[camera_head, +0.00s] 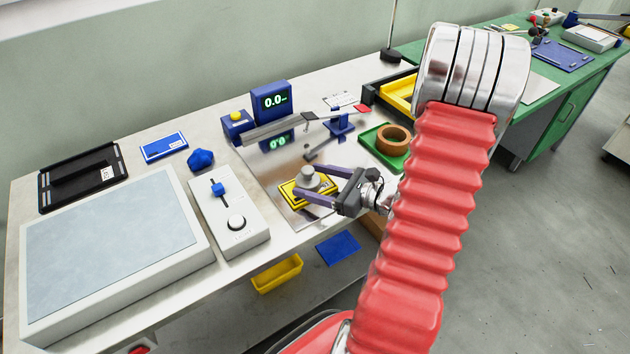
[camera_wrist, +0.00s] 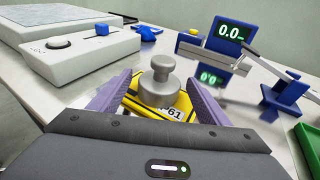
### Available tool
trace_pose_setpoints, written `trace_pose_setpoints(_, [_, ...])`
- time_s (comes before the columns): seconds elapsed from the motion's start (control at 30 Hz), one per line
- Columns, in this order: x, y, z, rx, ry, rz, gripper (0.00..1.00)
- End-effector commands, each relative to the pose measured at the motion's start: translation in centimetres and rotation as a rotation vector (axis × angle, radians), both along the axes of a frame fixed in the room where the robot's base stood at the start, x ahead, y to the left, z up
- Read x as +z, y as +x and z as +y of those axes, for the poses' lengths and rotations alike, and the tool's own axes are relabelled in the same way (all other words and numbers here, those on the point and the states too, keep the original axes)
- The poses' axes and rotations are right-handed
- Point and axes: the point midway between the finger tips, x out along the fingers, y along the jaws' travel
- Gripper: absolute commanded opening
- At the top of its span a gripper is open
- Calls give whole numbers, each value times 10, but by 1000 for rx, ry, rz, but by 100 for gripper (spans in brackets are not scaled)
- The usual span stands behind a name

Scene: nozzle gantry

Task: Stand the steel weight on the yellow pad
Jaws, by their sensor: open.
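The steel weight (camera_head: 310,178) is a grey knobbed cylinder. It stands upright on the yellow pad (camera_head: 292,194), which has a dark border and a printed label. The weight also shows in the wrist view (camera_wrist: 159,84), with the pad (camera_wrist: 183,107) under and around it. My gripper (camera_head: 325,184) is open, with its two purple fingers on either side of the weight. In the wrist view the fingers (camera_wrist: 158,97) show a gap on both sides of it. The front part of the pad is hidden by my gripper's body.
A blue display (camera_head: 272,102) reading 0.0 and a balance-like arm (camera_head: 285,127) stand behind the pad. A white control box (camera_head: 228,212) is on the left. A green tray (camera_head: 377,151) with a brown ring (camera_head: 394,139) is on the right.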

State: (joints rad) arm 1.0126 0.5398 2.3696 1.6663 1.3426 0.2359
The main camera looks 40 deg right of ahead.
Motion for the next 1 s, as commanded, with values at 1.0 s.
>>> trace_pose_setpoints(1.0, [23,-100,-44,-1,0,-1,70])
